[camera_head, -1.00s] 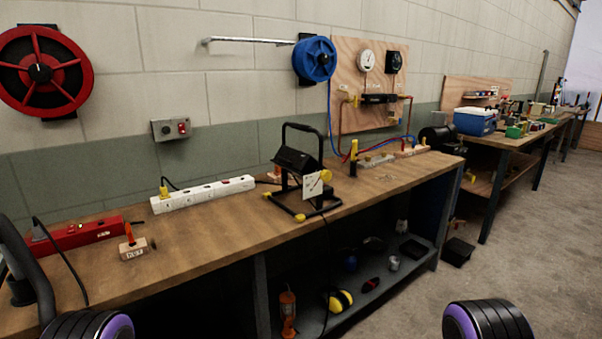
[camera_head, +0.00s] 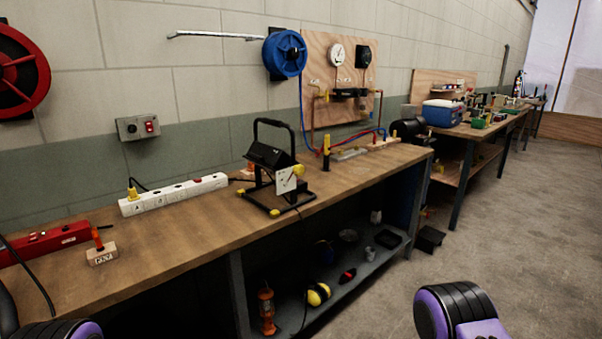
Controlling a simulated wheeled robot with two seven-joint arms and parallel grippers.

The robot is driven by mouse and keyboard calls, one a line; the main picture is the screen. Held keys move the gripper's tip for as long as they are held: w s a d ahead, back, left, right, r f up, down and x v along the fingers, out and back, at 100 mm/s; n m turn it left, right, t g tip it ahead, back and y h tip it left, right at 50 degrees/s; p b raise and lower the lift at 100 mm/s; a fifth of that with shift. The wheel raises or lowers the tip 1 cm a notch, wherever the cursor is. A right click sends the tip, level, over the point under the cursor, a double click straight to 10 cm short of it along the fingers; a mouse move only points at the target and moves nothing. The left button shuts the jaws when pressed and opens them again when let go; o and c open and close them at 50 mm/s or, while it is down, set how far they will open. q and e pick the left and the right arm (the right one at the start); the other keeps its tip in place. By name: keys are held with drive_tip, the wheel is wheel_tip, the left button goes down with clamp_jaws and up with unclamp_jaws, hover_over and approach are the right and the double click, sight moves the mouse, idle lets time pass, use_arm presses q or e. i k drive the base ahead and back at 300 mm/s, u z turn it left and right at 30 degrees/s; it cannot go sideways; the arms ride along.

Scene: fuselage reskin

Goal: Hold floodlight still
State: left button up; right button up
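The floodlight (camera_head: 268,158) is black with a tubular stand, yellow knobs and feet, and a white tag. It stands upright on the wooden workbench (camera_head: 185,230), near its front edge. Nothing of mine touches it. A purple and black part of my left arm shows at the lower left edge, and a similar part of my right arm at the lower right, in front of the bench. Neither gripper's fingers show in the head view.
A white power strip (camera_head: 173,194) lies left of the floodlight. A red case (camera_head: 45,243) and a small labelled wooden block (camera_head: 102,254) are farther left. A lower shelf holds yellow earmuffs (camera_head: 318,294) and an orange lamp (camera_head: 266,312). The floor at right is clear.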

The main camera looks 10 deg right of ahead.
sight(298, 171)
drive_tip(key=z, duration=3)
drive_tip(key=k, duration=1.45)
drive_tip(key=u, duration=1.75)
drive_tip(key=i, duration=1)
